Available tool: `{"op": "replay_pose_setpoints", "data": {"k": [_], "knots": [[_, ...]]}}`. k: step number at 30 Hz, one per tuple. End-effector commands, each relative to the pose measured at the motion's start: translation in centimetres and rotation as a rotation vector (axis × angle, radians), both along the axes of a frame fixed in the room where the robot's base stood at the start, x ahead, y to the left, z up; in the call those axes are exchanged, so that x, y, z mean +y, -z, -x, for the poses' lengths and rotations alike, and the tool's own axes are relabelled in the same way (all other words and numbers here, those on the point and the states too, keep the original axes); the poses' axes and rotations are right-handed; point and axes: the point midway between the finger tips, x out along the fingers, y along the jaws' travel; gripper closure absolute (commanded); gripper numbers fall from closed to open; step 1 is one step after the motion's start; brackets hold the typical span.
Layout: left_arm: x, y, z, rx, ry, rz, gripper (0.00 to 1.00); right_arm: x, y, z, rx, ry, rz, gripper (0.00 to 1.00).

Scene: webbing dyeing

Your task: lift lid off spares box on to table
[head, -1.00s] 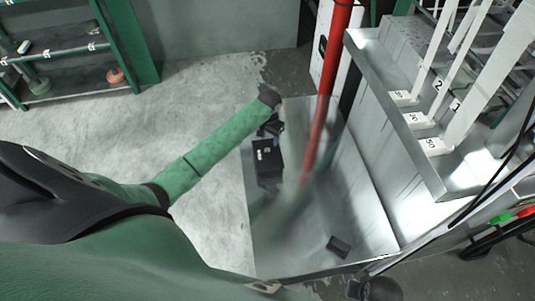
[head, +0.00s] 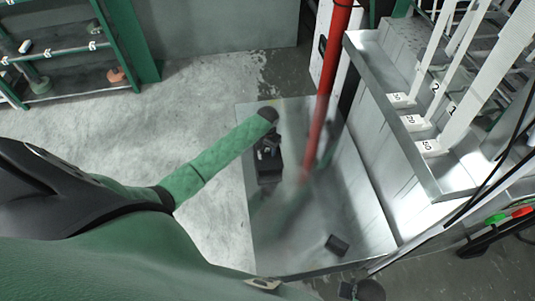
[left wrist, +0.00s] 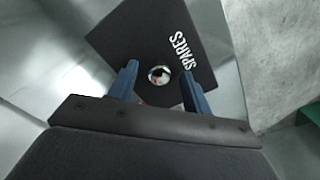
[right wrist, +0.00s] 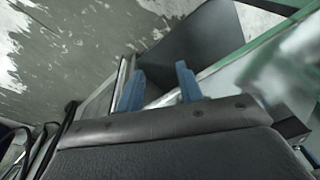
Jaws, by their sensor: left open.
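The black spares box (head: 269,172) stands on the grey metal table (head: 300,240) in the head view, partly covered by my left gripper (head: 268,146). The left wrist view looks down on its dark lid (left wrist: 135,35), marked SPARES, with a round shiny knob (left wrist: 159,75) on it. My left gripper (left wrist: 159,70) is open, with one finger on each side of the knob in that view. Contact with the knob cannot be told. My right gripper (right wrist: 159,78) is open, with nothing between its fingers.
A small dark block (head: 338,245) lies near the table's front. A red post (head: 327,90) rises by the table's back right. A metal rack with numbered white straps (head: 430,147) stands on the right. Bare metal lies between box and block.

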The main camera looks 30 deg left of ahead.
Motion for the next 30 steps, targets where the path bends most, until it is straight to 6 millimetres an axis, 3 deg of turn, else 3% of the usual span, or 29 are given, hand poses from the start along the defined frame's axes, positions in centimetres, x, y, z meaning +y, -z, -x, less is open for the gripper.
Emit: {"op": "replay_pose_setpoints", "data": {"k": [3,10,11,23,28,30], "knots": [[0.0,0.0,0.0,0.000,0.000,0.000,0.53,0.0,0.0,0.0,0.000,0.000,0.000,0.64],[0.0,0.0,0.0,0.001,0.000,0.000,0.98,0.0,-0.1,0.0,-0.001,0.000,0.000,0.64],[0.0,0.0,0.0,0.001,0.000,0.000,1.00,0.0,-0.1,0.0,-0.001,0.000,0.000,0.64],[0.0,-1.1,-0.1,-0.002,0.000,0.000,1.00,0.0,-0.2,0.0,0.007,-0.001,0.001,0.64],[0.0,-4.1,-0.1,-0.004,0.001,0.000,1.00,0.2,-4.4,-0.1,-0.006,0.001,-0.007,0.64],[-1.7,-4.8,-0.9,-0.003,0.003,0.002,1.00,0.2,-5.8,0.0,-0.006,0.000,-0.009,0.64]]}}
